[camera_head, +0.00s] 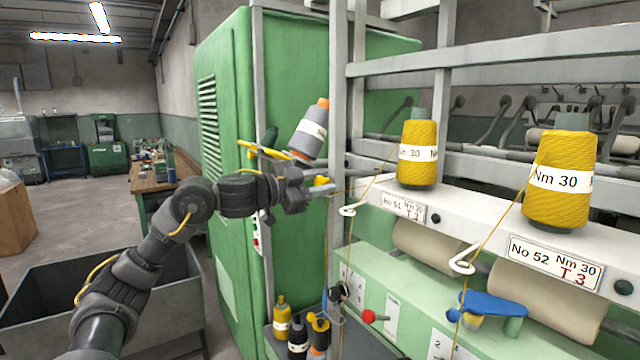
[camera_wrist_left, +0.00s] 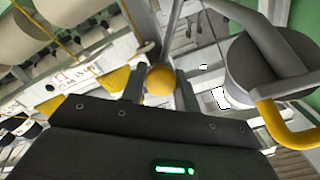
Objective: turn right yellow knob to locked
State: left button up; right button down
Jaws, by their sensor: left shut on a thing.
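A small yellow knob (camera_head: 321,181) shows at the post beside the green cabinet in the head view. In the left wrist view the round yellow knob (camera_wrist_left: 160,82) sits between the fingertips. My left gripper (camera_head: 308,190) reaches in from the left and is shut on the knob, with its fingers partly hiding it. In the left wrist view the fingers of my left gripper (camera_wrist_left: 160,92) stand on either side of the knob. No lock marking is legible near the knob. My right gripper is not in view.
Yellow bars (camera_head: 268,152) and a grey yarn cone (camera_head: 309,132) are just above my gripper. Yellow cones (camera_head: 417,153) stand on the white rail at right. A red knob (camera_head: 368,316) and a blue lever (camera_head: 490,305) are lower. A dark bin (camera_head: 60,285) is at left.

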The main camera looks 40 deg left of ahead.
pick_arm(q)
jog(key=m, duration=0.5)
jog(key=shift+m+b, duration=0.3)
jog(key=shift+b, duration=0.05)
jog(key=m, duration=0.4)
jog(key=shift+f+m+b, duration=0.1)
jog(key=shift+m+b, duration=0.2)
jog(key=shift+m, duration=0.1)
jog(key=shift+d+m, duration=0.1)
jog(key=shift+m, duration=0.2)
jog(key=o, duration=0.9)
jog(key=shift+s, duration=0.1)
